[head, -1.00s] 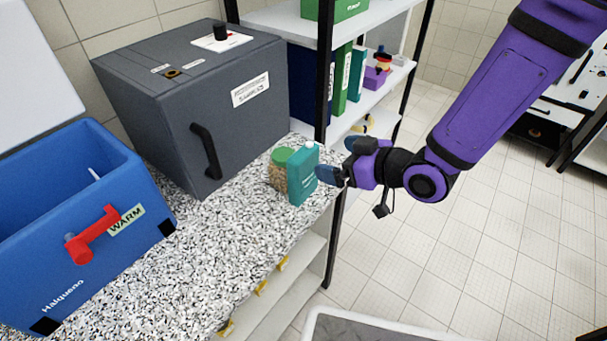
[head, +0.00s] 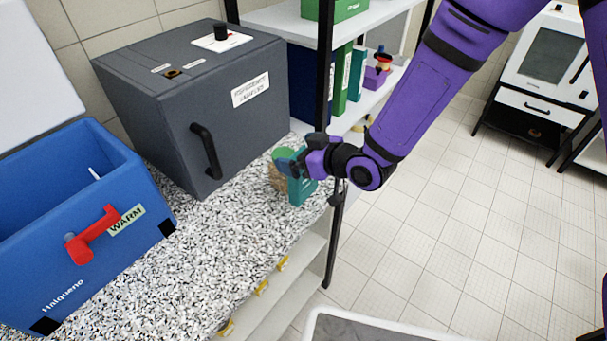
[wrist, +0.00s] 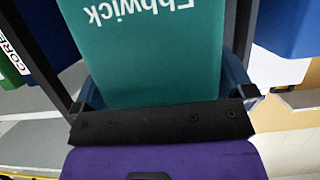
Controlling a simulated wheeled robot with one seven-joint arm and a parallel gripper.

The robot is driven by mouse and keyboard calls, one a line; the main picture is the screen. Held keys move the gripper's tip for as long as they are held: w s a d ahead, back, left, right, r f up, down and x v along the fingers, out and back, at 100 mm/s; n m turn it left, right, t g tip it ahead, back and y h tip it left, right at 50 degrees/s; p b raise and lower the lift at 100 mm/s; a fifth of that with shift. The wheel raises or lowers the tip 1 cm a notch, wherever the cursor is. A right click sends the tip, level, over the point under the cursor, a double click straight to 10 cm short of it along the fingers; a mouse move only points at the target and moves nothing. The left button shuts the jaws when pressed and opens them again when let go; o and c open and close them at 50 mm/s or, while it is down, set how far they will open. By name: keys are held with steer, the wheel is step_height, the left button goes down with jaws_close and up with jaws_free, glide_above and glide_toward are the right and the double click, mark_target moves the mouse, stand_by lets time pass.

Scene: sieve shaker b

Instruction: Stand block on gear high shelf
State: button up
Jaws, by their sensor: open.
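The teal block (head: 300,190) stands upright on the speckled counter, in front of a jar with a green lid (head: 281,155). My gripper (head: 294,163) is at the block's upper part and covers its top in the head view. In the wrist view the block (wrist: 155,50), with upside-down "Ebbwick" lettering, fills the space between the blue fingers (wrist: 165,90). The fingers are open, one on each side of it; I cannot tell whether they touch it. The rack's shelves, a middle one (head: 348,122) and a top one (head: 285,22), are behind; no shelf label is readable.
A grey box (head: 235,135) with a black handle and an open blue cooler (head: 60,205) stand on the counter (head: 180,265). A black rack post (head: 324,80) is close behind my gripper. Binders (head: 342,80) and a purple item (head: 376,78) occupy the middle shelf.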

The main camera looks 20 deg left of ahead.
steer(key=shift+w+a+f, duration=0.1)
steer(key=shift+a+f, duration=0.05)
steer(key=shift+a, duration=0.15)
steer(key=shift+c, duration=0.5)
steer(key=c, duration=1.2)
